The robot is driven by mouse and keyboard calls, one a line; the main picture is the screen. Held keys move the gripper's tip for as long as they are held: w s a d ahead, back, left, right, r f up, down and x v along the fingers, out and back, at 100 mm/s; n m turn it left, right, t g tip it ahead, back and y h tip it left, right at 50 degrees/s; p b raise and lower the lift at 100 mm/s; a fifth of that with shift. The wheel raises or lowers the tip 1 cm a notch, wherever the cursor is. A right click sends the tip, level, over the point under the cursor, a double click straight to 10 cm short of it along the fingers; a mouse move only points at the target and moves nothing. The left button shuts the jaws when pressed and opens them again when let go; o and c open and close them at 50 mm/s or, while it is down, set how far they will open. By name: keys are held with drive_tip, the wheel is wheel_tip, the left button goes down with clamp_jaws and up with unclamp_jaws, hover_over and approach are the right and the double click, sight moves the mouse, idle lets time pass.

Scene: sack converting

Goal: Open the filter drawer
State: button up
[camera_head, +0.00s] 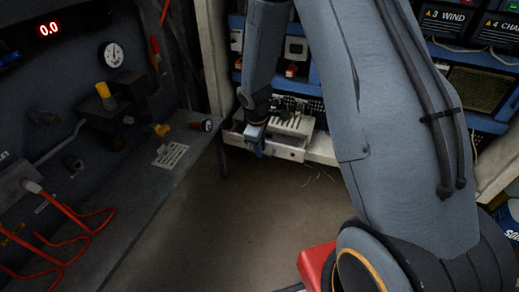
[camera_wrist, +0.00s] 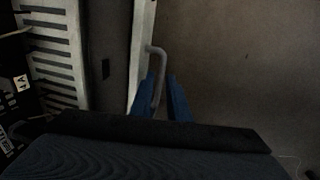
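The filter drawer (camera_head: 290,152) is a white tray low in the rack at the back, partly pulled out, with a slotted light panel inside. In the wrist view, its white front edge (camera_wrist: 143,45) runs up the picture, with the slotted panel (camera_wrist: 55,50) to its left. A grey bar handle (camera_wrist: 160,62) stands off the front. My gripper (camera_head: 257,146) is at the left part of the drawer front. Its blue fingers (camera_wrist: 162,88) lie on both sides of the bar and appear shut on it. The exact contact is dark and hard to see.
A dark bench panel (camera_head: 150,190) with a gauge (camera_head: 113,54), valves and red cables (camera_head: 75,222) stands at the left. Blue rack shelving (camera_head: 310,75) rises above the drawer. The brown floor (camera_head: 240,225) in front of the drawer is mostly clear.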

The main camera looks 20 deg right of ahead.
clamp_jaws()
drive_tip(key=shift+r, duration=0.1)
idle(1.3)
